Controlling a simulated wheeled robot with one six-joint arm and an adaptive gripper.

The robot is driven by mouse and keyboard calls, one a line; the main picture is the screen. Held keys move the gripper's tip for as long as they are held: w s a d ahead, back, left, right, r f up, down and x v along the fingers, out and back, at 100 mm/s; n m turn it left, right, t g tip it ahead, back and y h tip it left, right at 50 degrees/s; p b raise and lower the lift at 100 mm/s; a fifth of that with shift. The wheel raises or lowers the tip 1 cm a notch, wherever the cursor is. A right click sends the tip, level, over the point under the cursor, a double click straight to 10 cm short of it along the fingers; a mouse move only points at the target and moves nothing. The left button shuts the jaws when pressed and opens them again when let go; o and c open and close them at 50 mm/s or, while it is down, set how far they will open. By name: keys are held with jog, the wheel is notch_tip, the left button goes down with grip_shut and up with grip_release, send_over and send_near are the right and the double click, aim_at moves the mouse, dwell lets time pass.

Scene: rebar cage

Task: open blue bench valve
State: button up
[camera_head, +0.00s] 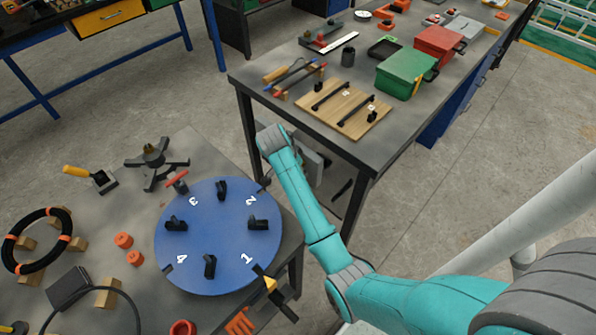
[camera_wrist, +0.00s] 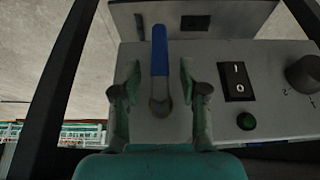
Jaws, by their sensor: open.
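The blue bench valve (camera_wrist: 159,52) has a blue lever that points up in the wrist view, away from its round grey pivot. It is mounted on a grey panel (camera_wrist: 220,125). My gripper (camera_wrist: 158,72) is open, with one finger on each side of the lever and a visible gap on both sides. The fingers appear apart from the lever; depth is hard to judge. In the head view the valve and my fingers are hidden behind my teal arm, and only part of the grey panel (camera_head: 312,163) shows beside the bench.
The panel also carries a black rocker switch (camera_wrist: 236,80), a green button (camera_wrist: 246,121) and a dark knob (camera_wrist: 302,74). The workbench (camera_head: 270,88) stands close to my arm. A blue numbered disc (camera_head: 232,235) lies on the table at left. Open floor is at right.

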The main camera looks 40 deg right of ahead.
jog(key=shift+x, duration=0.85)
grip_shut()
